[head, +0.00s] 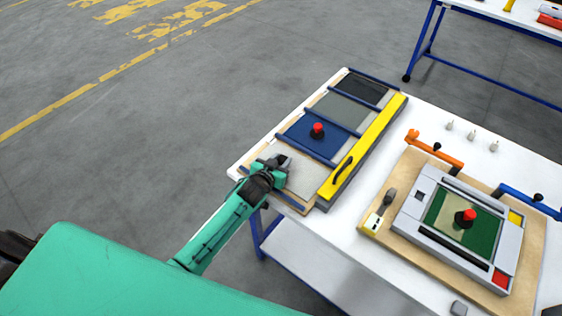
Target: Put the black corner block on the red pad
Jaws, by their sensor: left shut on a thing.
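My left gripper (279,165) is over the near left end of the long tray, above its pale panel. It is shut on a small dark piece (283,160), apparently the black corner block. The dark fingers hide much of it, and its outline is hard to separate from them. The red pad (501,280) is a flat red square at the near right corner of the grey frame, bare and well to the right of my left gripper. My right gripper is not in view.
The grey frame (412,207) lies on a wooden board (381,233), with a red-knobbed green panel (465,218) inside. A yellow bar (362,150) edges the tray. Orange (435,150) and blue (530,202) clamps stand behind the frame. A grey block (458,308) lies near the table's front.

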